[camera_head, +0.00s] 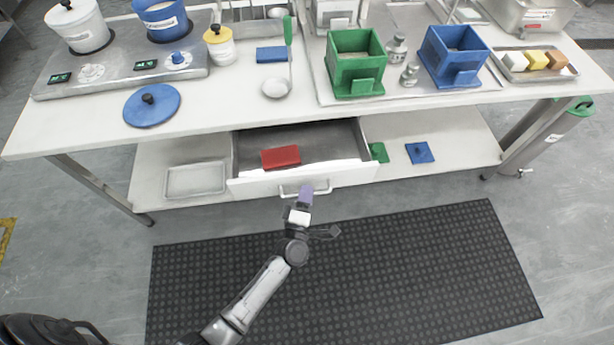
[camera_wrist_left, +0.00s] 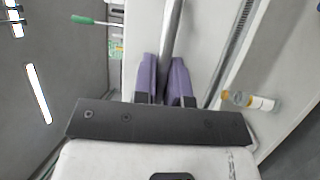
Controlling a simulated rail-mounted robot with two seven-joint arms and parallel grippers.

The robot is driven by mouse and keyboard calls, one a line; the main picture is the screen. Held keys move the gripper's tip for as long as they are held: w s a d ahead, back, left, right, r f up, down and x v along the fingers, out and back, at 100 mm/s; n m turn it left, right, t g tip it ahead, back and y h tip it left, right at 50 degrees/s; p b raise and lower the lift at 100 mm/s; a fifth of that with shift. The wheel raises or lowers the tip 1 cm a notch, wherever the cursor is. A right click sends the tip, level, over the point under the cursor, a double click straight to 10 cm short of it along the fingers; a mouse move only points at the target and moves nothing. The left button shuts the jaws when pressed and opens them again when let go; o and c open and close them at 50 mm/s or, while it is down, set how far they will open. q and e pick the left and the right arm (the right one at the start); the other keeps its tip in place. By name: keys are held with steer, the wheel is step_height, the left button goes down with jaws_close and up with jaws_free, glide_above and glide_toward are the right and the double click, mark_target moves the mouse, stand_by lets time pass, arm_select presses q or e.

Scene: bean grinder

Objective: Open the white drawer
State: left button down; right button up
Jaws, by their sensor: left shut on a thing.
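The white drawer (camera_head: 345,176) under the table is pulled out, and its grey inside shows in the head view. A red block-like item (camera_head: 281,157) lies in it. My left gripper (camera_head: 305,192) is at the silver bar handle (camera_head: 290,194) on the drawer front. In the left wrist view the purple fingers (camera_wrist_left: 166,80) are on either side of the handle bar (camera_wrist_left: 171,35), shut on it. My right gripper is not in view.
The white table (camera_head: 230,110) above holds pots, a blue lid (camera_head: 152,105), a ladle, green and blue bins (camera_head: 455,57) and a tray. The lower shelf (camera_head: 450,135) has a metal tray and small lids. A black mat (camera_head: 400,270) covers clear floor in front.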

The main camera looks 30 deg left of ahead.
arm_select(q)
steer(key=s+d+p, duration=0.2)
steer(key=s+d, duration=0.4)
steer(key=s, duration=0.3)
steer(key=shift+d, duration=0.2)
steer(key=c, duration=1.2)
jaws_free()
steer(key=p+v, duration=0.1)
steer(key=v, duration=1.3)
steer(key=shift+w, duration=0.1)
